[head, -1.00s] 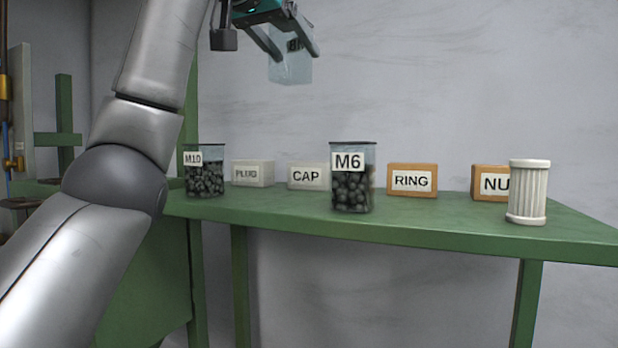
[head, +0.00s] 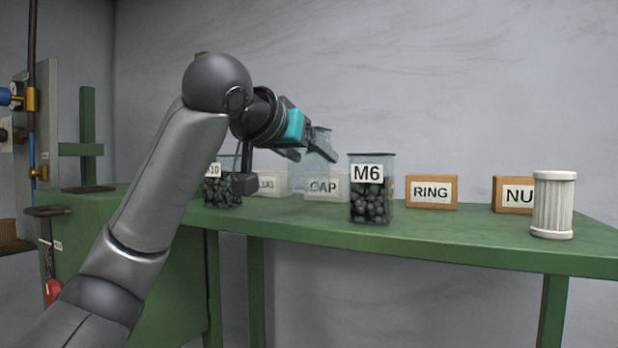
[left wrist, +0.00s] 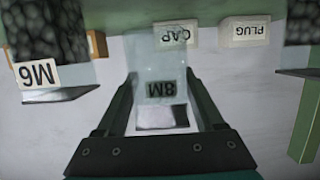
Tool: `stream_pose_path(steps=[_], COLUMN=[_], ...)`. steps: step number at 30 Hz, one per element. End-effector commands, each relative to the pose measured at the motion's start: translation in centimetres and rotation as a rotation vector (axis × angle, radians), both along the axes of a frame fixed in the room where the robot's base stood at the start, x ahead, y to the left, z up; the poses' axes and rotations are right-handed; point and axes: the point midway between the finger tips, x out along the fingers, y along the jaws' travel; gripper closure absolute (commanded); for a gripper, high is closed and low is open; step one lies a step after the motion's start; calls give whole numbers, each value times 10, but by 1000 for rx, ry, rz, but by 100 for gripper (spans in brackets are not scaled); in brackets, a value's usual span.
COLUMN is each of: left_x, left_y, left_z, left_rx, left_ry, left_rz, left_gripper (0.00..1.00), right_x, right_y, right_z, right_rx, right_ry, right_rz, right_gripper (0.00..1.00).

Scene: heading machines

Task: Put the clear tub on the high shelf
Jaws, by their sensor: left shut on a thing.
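The clear tub (head: 316,174) is see-through and looks empty, with a dark label that seems to read M8. My left gripper (head: 312,156) is shut on it near its top. In the left wrist view the tub (left wrist: 158,68) sits between the two fingers (left wrist: 160,100). It hangs over the green high shelf (head: 300,215), between the M10 tub (head: 222,193) and the M6 tub (head: 371,200), in front of the CAP box. Whether its base touches the shelf I cannot tell. My right gripper is out of view.
Behind the clear tub stand the pale PLUG box (head: 272,184) and CAP box (head: 340,188). Further right are the orange RING box (head: 431,192), the NU-labelled box (head: 508,195) and a white ribbed cylinder (head: 553,204). A grey wall closes the back.

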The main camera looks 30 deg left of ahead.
Motion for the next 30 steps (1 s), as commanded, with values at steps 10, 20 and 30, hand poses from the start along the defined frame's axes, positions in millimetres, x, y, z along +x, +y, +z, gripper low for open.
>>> stream_pose_path(steps=[10,20,30], left_x=[0,0,0], left_y=[1,0,0], left_z=[-33,-36,-40], left_rx=[1,1,1], left_ry=[-2,-5,1], left_rz=[1,-1,-1], left_gripper=[100,100,9], right_x=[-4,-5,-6], right_y=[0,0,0], right_z=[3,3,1], right_rx=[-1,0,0], right_ry=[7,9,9], right_rz=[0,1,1], right_gripper=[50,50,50])
